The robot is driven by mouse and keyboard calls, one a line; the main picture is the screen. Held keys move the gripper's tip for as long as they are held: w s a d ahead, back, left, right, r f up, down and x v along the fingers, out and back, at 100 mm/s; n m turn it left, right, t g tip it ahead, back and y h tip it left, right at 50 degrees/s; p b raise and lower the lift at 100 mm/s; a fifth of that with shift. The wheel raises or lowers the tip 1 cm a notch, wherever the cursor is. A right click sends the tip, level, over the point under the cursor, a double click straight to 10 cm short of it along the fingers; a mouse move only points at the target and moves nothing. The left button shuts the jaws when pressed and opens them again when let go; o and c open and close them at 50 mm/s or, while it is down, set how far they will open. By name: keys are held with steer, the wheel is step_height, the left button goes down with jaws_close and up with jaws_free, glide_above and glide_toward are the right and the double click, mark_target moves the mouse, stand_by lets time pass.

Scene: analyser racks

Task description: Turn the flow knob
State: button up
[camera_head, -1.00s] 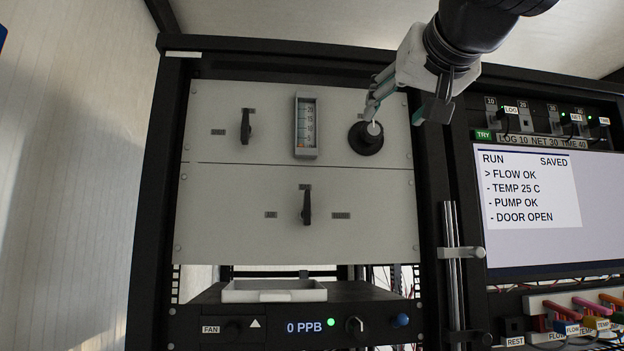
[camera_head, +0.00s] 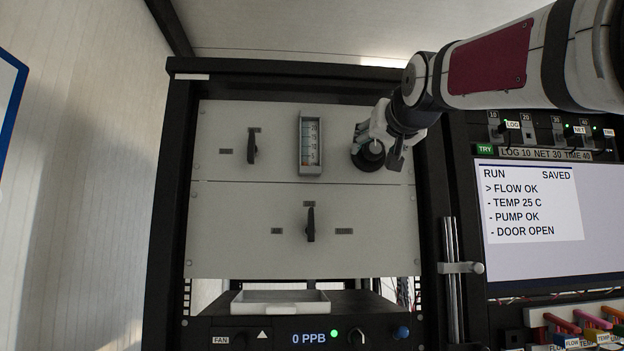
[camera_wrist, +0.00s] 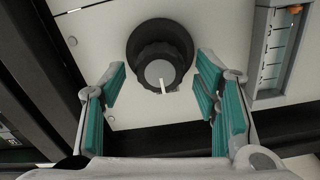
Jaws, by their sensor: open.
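The flow knob is a round black knob (camera_head: 369,157) with a grey face and a white pointer line, at the upper right of the pale panel (camera_head: 250,225). It also shows in the wrist view (camera_wrist: 160,72), where the pointer aims down in the picture. My gripper (camera_head: 372,140) is in front of the knob and partly covers it in the head view. In the wrist view my gripper (camera_wrist: 160,98) is open, with one teal-padded finger on each side of the knob and visible gaps between pads and knob.
A flow gauge (camera_head: 311,145) is left of the knob, with a black lever switch (camera_head: 252,146) farther left and another (camera_head: 310,224) below. A screen (camera_head: 530,205) reading FLOW OK stands at right. A dark rack post (camera_head: 435,200) is close beside the knob's panel.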

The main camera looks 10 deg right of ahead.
steer(key=shift+w, duration=0.5)
steer(key=c, duration=1.1)
steer(key=shift+c, duration=0.2)
steer(key=shift+a+n+b, duration=0.1)
steer(key=shift+n+b, duration=0.3)
steer(key=shift+n, duration=2.5)
